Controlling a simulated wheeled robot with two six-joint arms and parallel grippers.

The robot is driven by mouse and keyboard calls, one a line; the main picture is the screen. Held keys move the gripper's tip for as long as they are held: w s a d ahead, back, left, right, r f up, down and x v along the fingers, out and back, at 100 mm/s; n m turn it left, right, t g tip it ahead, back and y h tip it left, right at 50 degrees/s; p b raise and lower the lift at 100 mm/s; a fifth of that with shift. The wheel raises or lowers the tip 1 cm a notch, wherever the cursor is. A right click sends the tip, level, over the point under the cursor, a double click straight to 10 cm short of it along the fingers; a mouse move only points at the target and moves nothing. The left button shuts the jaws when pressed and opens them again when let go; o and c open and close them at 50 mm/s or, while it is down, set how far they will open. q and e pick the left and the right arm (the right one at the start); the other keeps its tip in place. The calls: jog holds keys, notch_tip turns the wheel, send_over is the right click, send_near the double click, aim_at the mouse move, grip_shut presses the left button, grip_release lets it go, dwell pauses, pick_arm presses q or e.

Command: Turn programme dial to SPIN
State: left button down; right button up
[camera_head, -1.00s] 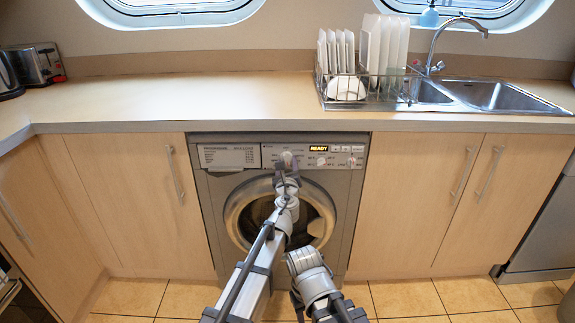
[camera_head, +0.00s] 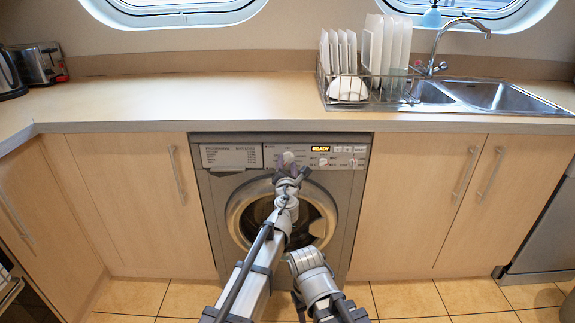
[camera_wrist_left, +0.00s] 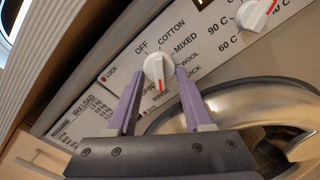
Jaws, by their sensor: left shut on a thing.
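The white programme dial (camera_wrist_left: 156,68) is on the washing machine's panel in the left wrist view. It also shows small in the head view (camera_head: 288,157). My left gripper (camera_wrist_left: 160,73) has one purple finger on each side of the dial and is shut on it. The dial's red pointer mark faces down in the wrist view, near the RINSE label (camera_wrist_left: 160,98), just right of the SPIN label (camera_wrist_left: 148,82). OFF, COTTON, MIXED, WOOL and QUICK are printed around the dial. My right arm shows low in the head view, its gripper fingers not visible.
The washing machine (camera_head: 347,200) is under the counter (camera_head: 190,95), between wooden cabinets. A second white knob (camera_wrist_left: 255,13) with temperature labels is to the dial's right. The display (camera_head: 320,149) reads READY. A dish rack (camera_head: 365,95) and sink (camera_head: 495,95) are above right.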

pick_arm(q)
jog(key=shift+a+r+m, duration=0.1)
jog(key=shift+m, duration=2.1)
jog(key=shift+c, duration=1.6)
grip_release()
jog(key=shift+s, duration=0.1)
jog(key=s, duration=0.7)
jog(key=shift+s, duration=0.3)
